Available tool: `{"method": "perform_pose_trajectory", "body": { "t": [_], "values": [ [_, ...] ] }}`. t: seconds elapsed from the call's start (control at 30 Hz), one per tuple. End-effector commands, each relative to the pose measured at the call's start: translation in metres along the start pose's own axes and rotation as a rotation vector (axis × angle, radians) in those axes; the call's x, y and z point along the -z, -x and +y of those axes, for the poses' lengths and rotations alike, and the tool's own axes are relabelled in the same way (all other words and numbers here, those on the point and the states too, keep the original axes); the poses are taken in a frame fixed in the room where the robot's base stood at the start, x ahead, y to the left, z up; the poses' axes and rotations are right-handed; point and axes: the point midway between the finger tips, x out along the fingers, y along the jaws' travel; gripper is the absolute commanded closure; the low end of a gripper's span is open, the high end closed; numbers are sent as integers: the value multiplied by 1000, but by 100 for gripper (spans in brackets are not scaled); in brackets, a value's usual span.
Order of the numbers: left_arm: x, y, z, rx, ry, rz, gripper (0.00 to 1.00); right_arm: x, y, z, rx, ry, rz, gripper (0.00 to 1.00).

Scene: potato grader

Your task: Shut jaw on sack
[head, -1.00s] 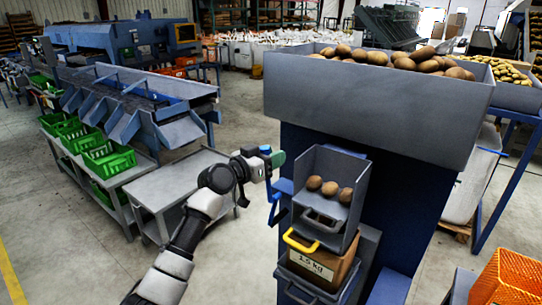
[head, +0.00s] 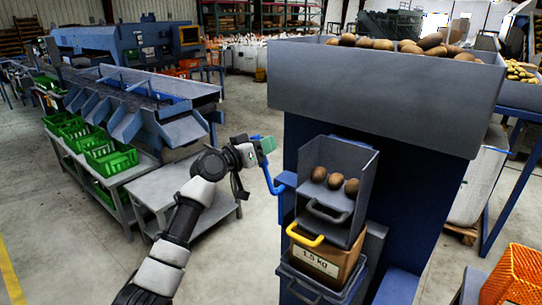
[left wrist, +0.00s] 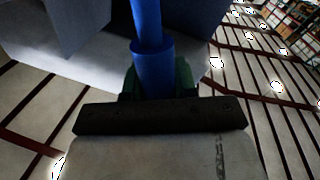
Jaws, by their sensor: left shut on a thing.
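A brown sack or box marked 1.5 kg (head: 318,262) sits below a grey weigh pan (head: 345,222) on the blue machine. A yellow handle (head: 305,238) is at its top left. A blue lever (head: 267,172) stands out from a blue bracket at the machine's left side. My left gripper (head: 264,147) is shut on the upper part of this lever. In the left wrist view the lever (left wrist: 152,70) rises between the green fingers, which it partly hides. I cannot tell where the lever joins the jaw. My right gripper is out of view.
Three potatoes (head: 335,179) lie in the weigh pan. A large hopper (head: 390,90) of potatoes is above. A grey table (head: 170,190) and green crates (head: 110,158) stand left. An orange crate (head: 515,275) is at lower right. Floor in the left foreground is free.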

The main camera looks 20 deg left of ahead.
Motion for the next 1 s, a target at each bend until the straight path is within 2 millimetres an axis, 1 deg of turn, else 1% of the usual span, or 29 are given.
{"method": "perform_pose_trajectory", "body": {
  "t": [0.03, 0.1, 0.2, 0.4, 0.7, 1.0],
  "values": [
    [-5, 1, -8, 0, 34, 10, 100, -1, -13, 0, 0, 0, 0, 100],
    [-5, 3, -14, -1, 82, 19, 100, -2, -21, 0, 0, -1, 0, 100],
    [-5, 4, -22, -3, 147, 32, 100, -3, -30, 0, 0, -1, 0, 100],
    [-6, 7, -35, -5, 246, 50, 100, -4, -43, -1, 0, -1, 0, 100],
    [-6, 8, -43, -5, 316, 64, 100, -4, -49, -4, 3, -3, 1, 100],
    [-7, 9, -44, -3, 324, 63, 100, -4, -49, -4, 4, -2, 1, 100]
  ]
}}
